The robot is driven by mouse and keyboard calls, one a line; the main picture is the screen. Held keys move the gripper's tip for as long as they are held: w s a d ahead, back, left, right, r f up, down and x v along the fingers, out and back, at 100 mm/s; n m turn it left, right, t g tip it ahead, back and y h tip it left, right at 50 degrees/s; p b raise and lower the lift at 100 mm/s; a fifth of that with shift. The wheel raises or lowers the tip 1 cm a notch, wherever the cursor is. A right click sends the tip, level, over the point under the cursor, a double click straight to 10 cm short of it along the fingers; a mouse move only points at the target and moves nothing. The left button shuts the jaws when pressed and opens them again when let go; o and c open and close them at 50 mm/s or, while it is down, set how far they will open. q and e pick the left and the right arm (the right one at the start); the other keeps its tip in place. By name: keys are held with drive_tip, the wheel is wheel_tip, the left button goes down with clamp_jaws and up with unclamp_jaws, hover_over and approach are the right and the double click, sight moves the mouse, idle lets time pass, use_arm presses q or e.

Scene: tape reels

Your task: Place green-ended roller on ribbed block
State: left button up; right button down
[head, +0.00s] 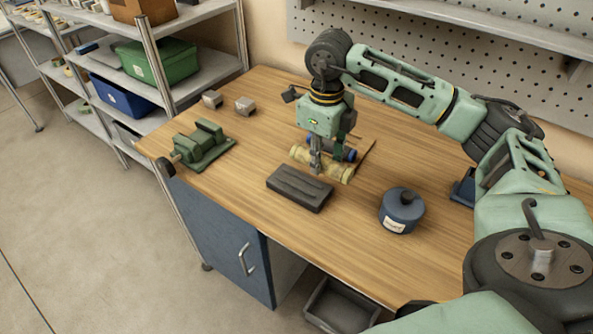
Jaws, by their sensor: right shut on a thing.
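My right gripper (318,163) points down over a wooden board and is shut. A dark green piece (338,149) shows at its fingers; it looks like part of the green-ended roller, the rest of which is hidden by the gripper. The ribbed block (299,187), dark grey with grooves along its top, lies on the table just in front of the gripper. Its top is bare. My left gripper is not in view.
A yellow roller (336,172) and a blue-ended roller (350,155) are close by on the board (364,148). A blue-grey labelled canister (401,212) stands at right. A green vise (203,147) and two small metal blocks (245,105) are at left. The table front is clear.

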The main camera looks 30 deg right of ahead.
sight(299, 161)
drive_tip(key=w+a+f, duration=0.1)
drive_tip(key=w+a+f+p, duration=0.1)
drive_tip(key=w, duration=0.1)
drive_tip(key=w+f, duration=0.1)
drive_tip(key=shift+w+a, duration=0.3)
drive_tip(key=shift+a, duration=0.1)
drive_tip(key=shift+f, duration=0.2)
wheel_tip(299, 161, down, 3)
drive_tip(key=shift+f+p, duration=0.15)
drive_tip(key=shift+p, duration=0.75)
drive_tip(key=shift+w+f, duration=0.1)
drive_tip(key=shift+f, duration=0.15)
drive_tip(key=c, duration=1.5)
unclamp_jaws()
drive_tip(key=shift+o, duration=0.8)
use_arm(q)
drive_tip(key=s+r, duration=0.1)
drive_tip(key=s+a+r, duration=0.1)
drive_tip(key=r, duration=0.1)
